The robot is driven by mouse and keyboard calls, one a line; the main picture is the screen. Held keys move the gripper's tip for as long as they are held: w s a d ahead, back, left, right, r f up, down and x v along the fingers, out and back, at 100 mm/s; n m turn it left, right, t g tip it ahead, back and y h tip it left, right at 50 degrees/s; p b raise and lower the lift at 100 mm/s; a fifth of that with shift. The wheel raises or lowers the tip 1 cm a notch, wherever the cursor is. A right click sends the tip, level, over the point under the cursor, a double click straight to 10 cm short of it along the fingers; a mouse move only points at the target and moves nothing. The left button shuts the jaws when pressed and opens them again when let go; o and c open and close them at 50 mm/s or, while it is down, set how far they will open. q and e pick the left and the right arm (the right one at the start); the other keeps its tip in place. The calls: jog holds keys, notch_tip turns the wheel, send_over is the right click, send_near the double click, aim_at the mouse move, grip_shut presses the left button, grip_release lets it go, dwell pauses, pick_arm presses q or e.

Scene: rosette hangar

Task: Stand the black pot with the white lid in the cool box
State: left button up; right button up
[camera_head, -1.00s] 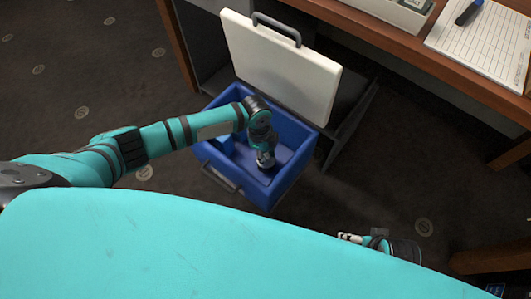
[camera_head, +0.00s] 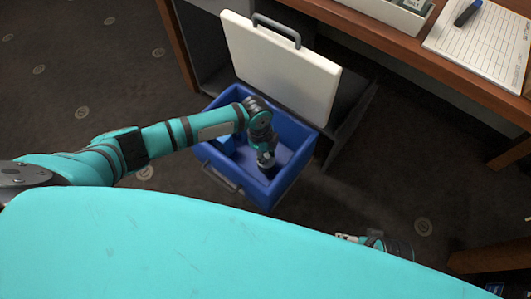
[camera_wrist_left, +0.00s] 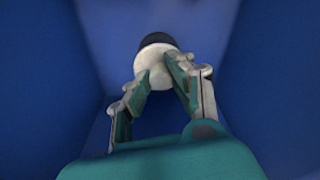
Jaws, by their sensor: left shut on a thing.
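The blue cool box (camera_head: 278,192) stands open on the floor, its white lid panel (camera_head: 280,70) raised at the back. My left gripper (camera_head: 265,160) reaches down inside it. In the left wrist view the gripper (camera_wrist_left: 168,82) is shut on the pot, whose white lid (camera_wrist_left: 153,58) lies between the fingers. The pot's black body (camera_wrist_left: 157,40) shows beyond the lid, with blue walls around it. I cannot tell whether the pot touches the box floor. In the head view the pot is hidden by my gripper. My right gripper (camera_head: 348,238) is partly hidden by my body.
A wooden desk (camera_head: 440,65) runs along the upper right, with a pale tray (camera_head: 392,14), a notepad (camera_head: 485,45) and a blue marker (camera_head: 468,13). Dark shelving stands behind the box. Dark carpet is free left of the box.

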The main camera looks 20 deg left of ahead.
pick_arm(q)
jog(key=o, duration=1.4)
jog(key=shift+c, duration=0.2)
jog(key=shift+r, duration=0.15)
